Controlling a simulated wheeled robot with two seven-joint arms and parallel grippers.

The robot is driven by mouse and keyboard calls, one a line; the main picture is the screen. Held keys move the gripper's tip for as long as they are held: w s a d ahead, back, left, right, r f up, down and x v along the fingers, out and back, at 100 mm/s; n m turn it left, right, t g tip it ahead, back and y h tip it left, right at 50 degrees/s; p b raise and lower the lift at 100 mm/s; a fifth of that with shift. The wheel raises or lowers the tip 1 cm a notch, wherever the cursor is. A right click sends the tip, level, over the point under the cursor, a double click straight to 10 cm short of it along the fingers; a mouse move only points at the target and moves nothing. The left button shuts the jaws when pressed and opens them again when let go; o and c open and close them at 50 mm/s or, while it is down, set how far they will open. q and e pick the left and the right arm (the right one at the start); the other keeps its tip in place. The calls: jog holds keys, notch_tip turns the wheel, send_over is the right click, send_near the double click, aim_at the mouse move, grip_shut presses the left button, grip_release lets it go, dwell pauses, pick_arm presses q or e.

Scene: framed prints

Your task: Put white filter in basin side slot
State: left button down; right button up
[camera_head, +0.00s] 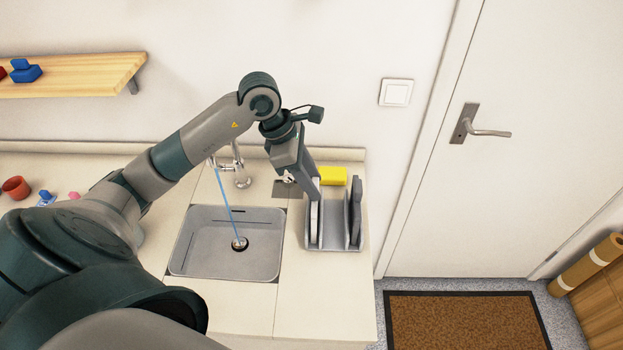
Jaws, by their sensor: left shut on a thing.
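My left gripper (315,196) reaches down over the left part of a grey rack (334,246) to the right of the sink. It is shut on a thin, pale upright piece, which looks like the white filter (314,224). The filter stands in or just over the rack's left slot; I cannot tell if it touches the bottom. The gripper and arm hide its upper part. The grey basin (200,262) is left of the rack, with narrow dark slot lines (228,210) on its back side. My right gripper is not in view.
A dark grey plate (355,215) stands in the rack's right part. A yellow sponge (333,176) lies behind the rack. The faucet (240,172) runs a blue stream to the drain (239,243). The counter in front of the rack is clear.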

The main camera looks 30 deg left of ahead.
pick_arm(q)
jog(key=c, duration=1.6)
grip_release()
jog(key=shift+f, duration=0.1)
jog(key=o, duration=0.4)
jog(key=shift+r, duration=0.25)
jog(key=b+v, duration=0.4)
jog(key=v, duration=0.8)
